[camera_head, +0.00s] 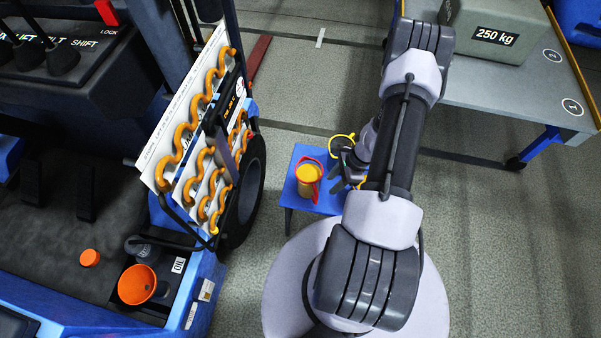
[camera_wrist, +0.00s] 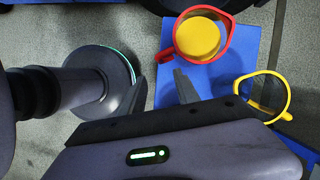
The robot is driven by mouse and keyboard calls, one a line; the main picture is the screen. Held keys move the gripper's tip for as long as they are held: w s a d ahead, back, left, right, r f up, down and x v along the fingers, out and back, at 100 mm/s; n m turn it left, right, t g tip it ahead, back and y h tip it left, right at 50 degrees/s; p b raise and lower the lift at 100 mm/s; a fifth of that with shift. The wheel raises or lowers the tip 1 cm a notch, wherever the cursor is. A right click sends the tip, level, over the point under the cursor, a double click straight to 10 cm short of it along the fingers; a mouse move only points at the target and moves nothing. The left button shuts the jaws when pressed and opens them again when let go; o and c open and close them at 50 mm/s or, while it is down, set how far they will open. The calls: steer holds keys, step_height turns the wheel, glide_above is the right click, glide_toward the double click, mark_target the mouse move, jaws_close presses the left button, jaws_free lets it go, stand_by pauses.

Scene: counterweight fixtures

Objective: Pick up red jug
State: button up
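The red jug (camera_head: 309,176) stands on a small blue stool (camera_head: 298,198), with a red rim and handle around a yellow middle. In the wrist view the red jug (camera_wrist: 200,39) is at the top centre, seen from above. My gripper (camera_head: 349,178) is to the right of the jug in the head view, partly hidden by my arm. In the wrist view my gripper (camera_wrist: 160,88) has its two dark fingers apart with nothing between them. The jug is beyond the fingertips, apart from them.
A blue vehicle with a rack of orange hooks (camera_head: 205,125) is left. A table with a 250 kg weight (camera_head: 490,30) is at the right.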

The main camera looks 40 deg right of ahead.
mark_target(316, 200)
steer(key=b+x, duration=0.5)
steer(key=x, duration=0.9)
steer(key=shift+a+f, duration=0.1)
steer(key=shift+c, duration=0.2)
jaws_close()
stand_by(0.5)
